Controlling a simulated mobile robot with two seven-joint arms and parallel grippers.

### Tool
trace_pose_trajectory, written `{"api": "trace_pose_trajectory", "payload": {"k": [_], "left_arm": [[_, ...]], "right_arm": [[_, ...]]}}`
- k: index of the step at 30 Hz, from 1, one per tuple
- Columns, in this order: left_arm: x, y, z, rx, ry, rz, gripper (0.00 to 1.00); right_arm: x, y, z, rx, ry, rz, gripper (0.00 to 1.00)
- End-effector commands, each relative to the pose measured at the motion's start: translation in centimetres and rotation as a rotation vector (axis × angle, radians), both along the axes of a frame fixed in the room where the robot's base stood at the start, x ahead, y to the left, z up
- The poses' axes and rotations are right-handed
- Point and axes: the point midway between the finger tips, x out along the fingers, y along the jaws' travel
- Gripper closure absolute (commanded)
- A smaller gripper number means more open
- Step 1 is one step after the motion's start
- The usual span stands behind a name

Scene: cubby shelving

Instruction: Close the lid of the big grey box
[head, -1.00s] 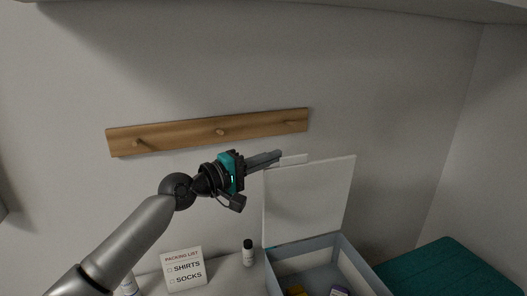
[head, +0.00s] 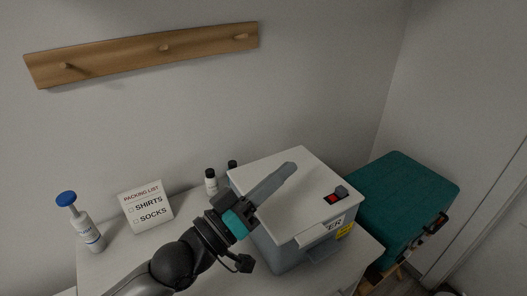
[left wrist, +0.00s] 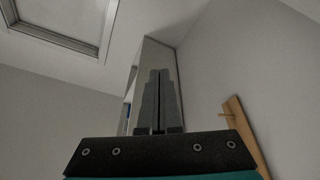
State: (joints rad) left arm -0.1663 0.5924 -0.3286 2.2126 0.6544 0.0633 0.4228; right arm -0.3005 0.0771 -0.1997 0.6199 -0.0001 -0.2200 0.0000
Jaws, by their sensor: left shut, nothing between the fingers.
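The big grey box (head: 283,256) stands on the white table in the head view. Its pale lid (head: 300,208) lies down over the top, with a black and red latch (head: 337,196) on it. I cannot tell whether the lid is fully flush. My left gripper (head: 289,168) is shut and empty, its fingers over the lid's left part; whether they touch it is unclear. The left gripper's fingers also show shut in the left wrist view (left wrist: 158,100). My right gripper is not in view.
A packing list sign (head: 146,207), a blue-capped pump bottle (head: 83,225) and a small black-capped bottle (head: 211,182) stand on the table (head: 188,208) left of the box. A teal case (head: 402,205) is at the right. A wooden peg rail (head: 145,52) hangs on the wall.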

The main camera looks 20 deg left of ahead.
Motion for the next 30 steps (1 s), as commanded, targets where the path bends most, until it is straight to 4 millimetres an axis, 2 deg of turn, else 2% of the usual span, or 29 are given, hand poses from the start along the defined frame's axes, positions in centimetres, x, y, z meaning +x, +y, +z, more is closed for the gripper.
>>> {"api": "trace_pose_trajectory", "payload": {"k": [1,3,15,22,30], "left_arm": [[-0.5,-0.5,-2.0,0.033,-0.029,-0.002,1.00],[-1.2,-1.2,-3.5,0.081,-0.073,-0.002,1.00],[-3.2,-3.3,-11.4,0.309,-0.296,-0.001,1.00],[-3.4,-3.6,-13.9,0.384,-0.370,0.000,1.00],[-3.5,-3.6,-15.0,0.418,-0.404,0.000,1.00]], "right_arm": [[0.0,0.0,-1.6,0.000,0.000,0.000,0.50],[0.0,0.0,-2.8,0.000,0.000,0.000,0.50],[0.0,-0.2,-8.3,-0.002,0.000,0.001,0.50],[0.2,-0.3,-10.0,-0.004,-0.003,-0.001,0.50],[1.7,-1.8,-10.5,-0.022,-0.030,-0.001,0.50]]}}
